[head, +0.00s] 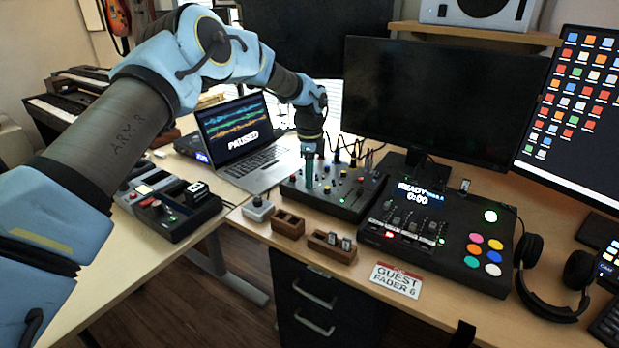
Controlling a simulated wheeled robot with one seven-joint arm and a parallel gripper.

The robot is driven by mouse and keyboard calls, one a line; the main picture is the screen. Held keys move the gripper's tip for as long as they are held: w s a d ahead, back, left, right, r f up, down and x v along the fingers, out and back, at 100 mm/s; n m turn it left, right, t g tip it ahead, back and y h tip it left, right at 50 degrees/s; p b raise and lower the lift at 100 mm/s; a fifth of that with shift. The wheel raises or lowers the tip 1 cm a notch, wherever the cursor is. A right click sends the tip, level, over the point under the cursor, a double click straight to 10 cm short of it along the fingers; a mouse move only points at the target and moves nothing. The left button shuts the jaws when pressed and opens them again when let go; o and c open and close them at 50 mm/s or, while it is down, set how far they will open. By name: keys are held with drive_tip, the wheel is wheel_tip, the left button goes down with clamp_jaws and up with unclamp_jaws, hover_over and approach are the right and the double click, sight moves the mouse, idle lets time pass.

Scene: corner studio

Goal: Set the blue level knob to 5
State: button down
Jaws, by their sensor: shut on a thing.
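A black mixer (345,208) with several small coloured knobs and cables at its back lies on the desk in the middle of the head view. My gripper (309,182) points straight down over the left part of the mixer, with its fingertips at the panel. It is shut on a knob there, which I take to be the blue level knob. The fingers hide that knob, so its pointer and scale cannot be read.
An open laptop (236,134) showing "PAUSED" stands left of my gripper. A black console (455,255) with lit pads is to the right, below a dark monitor (440,98). Small wooden blocks (288,224), a "GUEST FADER 6" card (397,280) and headphones (545,285) lie near the front edge.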

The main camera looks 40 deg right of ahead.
idle(0.3)
drive_tip(key=c, duration=0.7)
unclamp_jaws()
drive_tip(key=shift+c, duration=0.2)
drive_tip(key=shift+r, duration=0.15)
wheel_tip(320, 180, up, 11)
drive_tip(key=b, duration=0.2)
drive_tip(key=shift+f, duration=0.2)
